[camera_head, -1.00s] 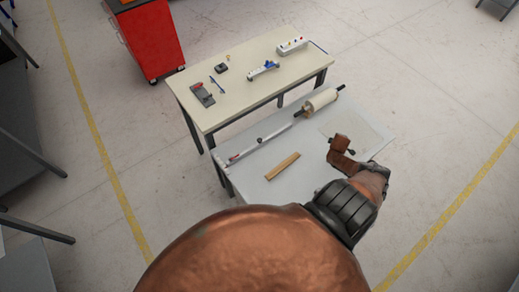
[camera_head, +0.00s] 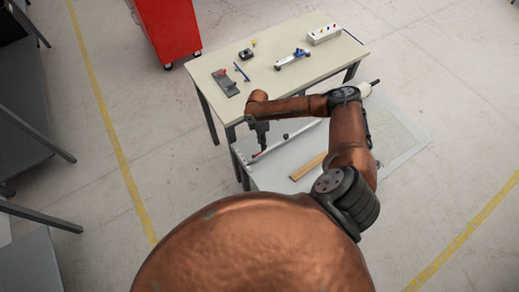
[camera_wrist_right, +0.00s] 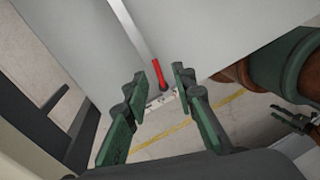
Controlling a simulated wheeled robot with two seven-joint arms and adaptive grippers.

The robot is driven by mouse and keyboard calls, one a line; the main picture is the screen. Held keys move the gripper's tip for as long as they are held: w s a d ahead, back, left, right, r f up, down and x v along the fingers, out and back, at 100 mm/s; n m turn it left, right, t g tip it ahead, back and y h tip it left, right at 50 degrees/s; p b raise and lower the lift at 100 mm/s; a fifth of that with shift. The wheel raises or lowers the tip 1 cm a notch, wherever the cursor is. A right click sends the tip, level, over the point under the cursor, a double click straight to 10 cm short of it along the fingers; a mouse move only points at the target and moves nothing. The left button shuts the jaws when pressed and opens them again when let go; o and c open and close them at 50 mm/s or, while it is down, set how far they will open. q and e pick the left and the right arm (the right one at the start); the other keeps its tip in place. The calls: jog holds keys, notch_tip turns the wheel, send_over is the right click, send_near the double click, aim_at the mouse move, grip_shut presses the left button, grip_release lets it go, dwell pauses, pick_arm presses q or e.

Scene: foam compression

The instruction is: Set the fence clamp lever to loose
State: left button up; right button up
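The red clamp lever (camera_wrist_right: 158,74) shows in the right wrist view near the table edge, at the end of the long pale fence bar (camera_wrist_right: 133,32). It points roughly along the bar. In the head view the lever (camera_head: 258,154) is small, just below my right gripper (camera_head: 262,143). In the wrist view my right gripper (camera_wrist_right: 158,79) is open and empty, its fingers apart on either side of the lever in the picture. I cannot tell whether either finger touches it. A dark, gripper-like part (camera_wrist_right: 294,120) at the right edge may be my left gripper; its opening is unclear.
Small markings (camera_wrist_right: 172,97) lie by the lever's base. A wooden strip (camera_head: 308,167) lies on the grey table (camera_head: 277,174). A beige bench (camera_head: 290,83) with several tools stands behind.

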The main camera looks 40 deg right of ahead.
aim_at(261, 152)
jog(key=f, duration=0.2)
jog(key=a+f, duration=0.1)
jog(key=f, duration=0.1)
jog(key=shift+w+f, duration=0.2)
jog(key=shift+f, duration=0.05)
jog(key=shift+s+f, duration=0.35)
jog(key=shift+f, duration=0.5)
jog(key=shift+w+f, duration=0.1)
jog(key=shift+f, duration=0.05)
jog(key=c, duration=0.6)
pick_arm(q)
jog(key=shift+s+a+r, duration=0.15)
jog(key=shift+s, duration=1)
pick_arm(e)
grip_shut()
pick_arm(q)
jog(key=shift+w, duration=0.15)
